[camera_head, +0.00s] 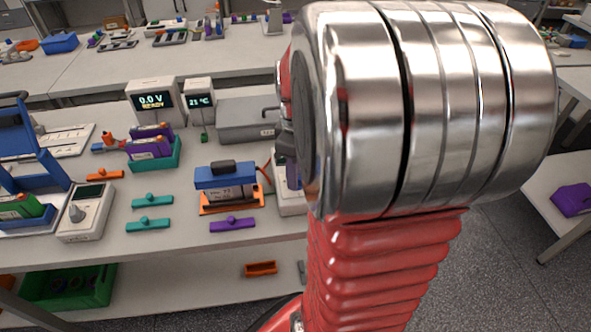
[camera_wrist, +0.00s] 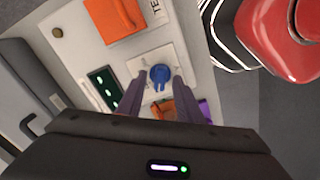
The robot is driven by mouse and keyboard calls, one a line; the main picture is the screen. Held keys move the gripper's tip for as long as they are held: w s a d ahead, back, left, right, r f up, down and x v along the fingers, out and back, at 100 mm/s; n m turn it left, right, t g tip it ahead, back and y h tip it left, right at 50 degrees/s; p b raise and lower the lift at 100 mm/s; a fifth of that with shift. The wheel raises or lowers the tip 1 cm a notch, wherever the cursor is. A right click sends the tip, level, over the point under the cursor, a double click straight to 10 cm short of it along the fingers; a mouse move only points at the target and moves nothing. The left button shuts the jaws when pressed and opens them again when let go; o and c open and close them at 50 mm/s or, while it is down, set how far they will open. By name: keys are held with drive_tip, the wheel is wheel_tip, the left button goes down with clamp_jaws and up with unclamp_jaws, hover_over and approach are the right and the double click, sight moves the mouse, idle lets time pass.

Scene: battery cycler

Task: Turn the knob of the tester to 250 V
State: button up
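In the wrist view, the white tester (camera_wrist: 85,45) carries a label of which "TE" is readable. Its blue knob (camera_wrist: 160,75) sits on a square pale plate, and a dark display (camera_wrist: 103,88) with small pale-green marks is left of it. My gripper (camera_wrist: 157,79) is open, with its two fingertips on either side of the knob in the picture. I cannot tell whether they touch it. The knob's setting is not readable.
In the head view, another white device (camera_head: 87,213) with a grey knob stands at the left. A blue-topped block (camera_head: 225,178) on an orange holder is near the arm. A meter (camera_head: 155,103) reads "0.0 V READY".

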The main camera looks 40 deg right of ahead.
drive_tip(key=shift+c, duration=0.2)
clamp_jaws()
drive_tip(key=shift+d, duration=0.1)
drive_tip(key=shift+m, duration=0.4)
drive_tip(key=m, duration=0.2)
drive_tip(key=shift+m, duration=0.3)
drive_tip(key=m, duration=0.9)
drive_tip(key=shift+s, duration=0.1)
drive_tip(key=shift+m, duration=1.8)
